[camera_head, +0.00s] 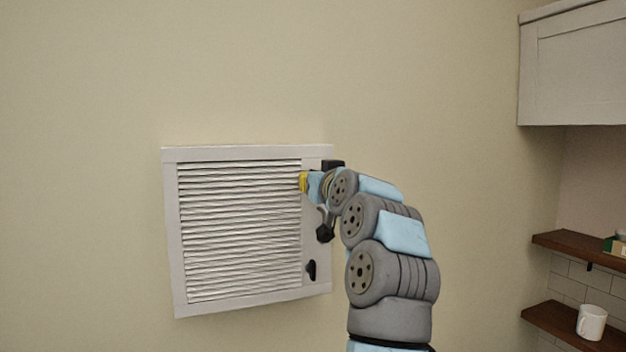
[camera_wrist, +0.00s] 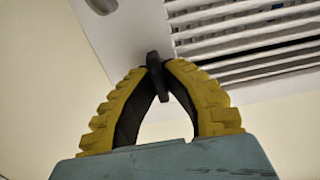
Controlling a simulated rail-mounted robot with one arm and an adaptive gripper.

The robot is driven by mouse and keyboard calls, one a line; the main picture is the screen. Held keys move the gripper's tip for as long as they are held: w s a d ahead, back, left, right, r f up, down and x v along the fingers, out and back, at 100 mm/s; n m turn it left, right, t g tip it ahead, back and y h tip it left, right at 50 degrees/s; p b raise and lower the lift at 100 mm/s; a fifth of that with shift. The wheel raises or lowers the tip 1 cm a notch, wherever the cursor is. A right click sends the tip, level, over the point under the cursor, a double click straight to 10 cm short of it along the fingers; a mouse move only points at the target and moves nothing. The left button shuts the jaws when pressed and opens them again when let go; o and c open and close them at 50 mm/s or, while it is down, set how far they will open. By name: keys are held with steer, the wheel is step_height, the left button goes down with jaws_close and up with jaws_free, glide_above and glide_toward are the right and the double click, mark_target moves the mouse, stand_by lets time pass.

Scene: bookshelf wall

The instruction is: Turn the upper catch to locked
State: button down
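A white louvred panel (camera_head: 240,232) is on the wall, with a plain strip down its right side. The lower catch (camera_head: 311,271), small and black, is clear of my arm near the bottom of this strip. My gripper (camera_head: 304,182) is at the upper part of the strip and hides the upper catch in the head view. In the wrist view, the black upper catch (camera_wrist: 155,62) sits between the yellow-backed fingertips of my gripper (camera_wrist: 158,70). Both tips appear to touch it, and part of its lever shows between the fingers. Its exact turn is hard to tell.
A dark rounded thing (camera_wrist: 102,4) is cut off at the top of the wrist view. Right of my arm are a white wall cabinet (camera_head: 575,70), brown shelves (camera_head: 575,247) and a white mug (camera_head: 591,322). The wall left of the panel is bare.

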steer(key=shift+n, duration=0.3)
steer(key=n+b, duration=0.1)
steer(key=n, duration=0.7)
steer(key=shift+a+f+b, duration=0.1)
steer(key=shift+a+b, duration=0.05)
steer(key=shift+b, duration=0.2)
steer(key=n, duration=0.9)
steer(key=shift+a+f, duration=0.1)
steer(key=shift+f, duration=0.05)
steer(key=shift+n, duration=0.3)
steer(key=c, duration=1.2)
jaws_free()
steer(key=shift+o, duration=0.2)
